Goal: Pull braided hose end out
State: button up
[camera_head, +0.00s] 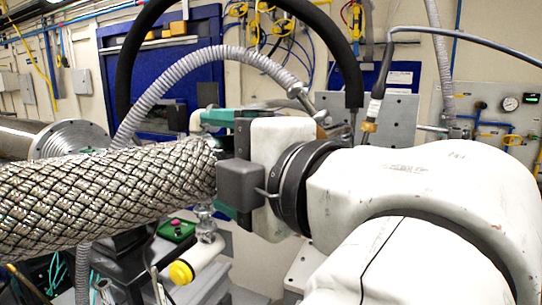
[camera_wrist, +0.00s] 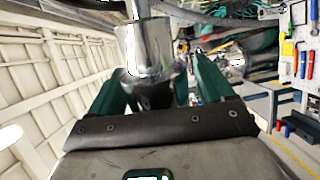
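The braided hose (camera_head: 105,195) is a thick, silver, criss-cross woven tube that enters the head view from the left edge. Its right end narrows and reaches the front of my gripper (camera_head: 215,163). Teal fingers show above and below that end, with a small gap above it. In the wrist view my gripper (camera_wrist: 157,75) has its two teal fingers apart. A smooth shiny metal cylinder (camera_wrist: 148,45) stands between them, with a dark part toward the palm. I see no clear contact with the fingers. Whether this cylinder is the hose end fitting is unclear.
A flanged steel pipe (camera_head: 75,138) lies behind the hose. A grey corrugated hose (camera_head: 160,90) and a black hose (camera_head: 130,60) arch close above my gripper. A yellow-capped white cylinder (camera_head: 197,262) and a green button box (camera_head: 176,230) sit below.

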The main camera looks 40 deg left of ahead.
jog(key=shift+d, duration=0.1)
jog(key=s+d+b, duration=0.1)
jog(key=d+b, duration=0.2)
jog(key=d, duration=0.7)
jog(key=shift+s+d+r, duration=0.25)
jog(key=shift+s, duration=0.1)
